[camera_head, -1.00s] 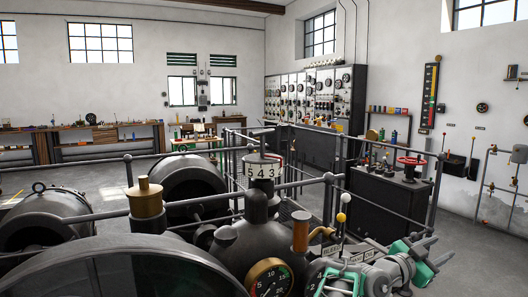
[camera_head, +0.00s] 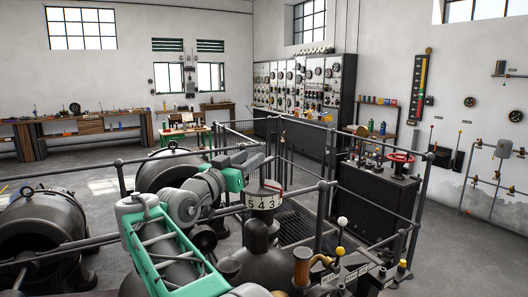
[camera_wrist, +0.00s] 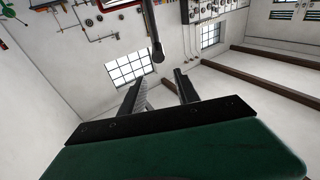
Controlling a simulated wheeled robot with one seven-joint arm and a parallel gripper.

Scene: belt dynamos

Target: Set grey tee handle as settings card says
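My gripper (camera_wrist: 162,88) shows in the wrist view with two dark fingers apart and nothing between them. I cannot make out a grey tee handle for certain in either view. No settings card can be told apart; small pale papers (camera_head: 185,117) on the green desk are too small to read.
Black machines with railings (camera_head: 322,215) surround my arm. Ball-topped levers (camera_head: 342,222) stand at the lower right. A black cabinet (camera_head: 375,205) carries a red handwheel (camera_head: 402,157). Pipes (camera_head: 497,175) run on the right wall. A dark round-ended rod (camera_wrist: 155,40) shows beyond my fingers.

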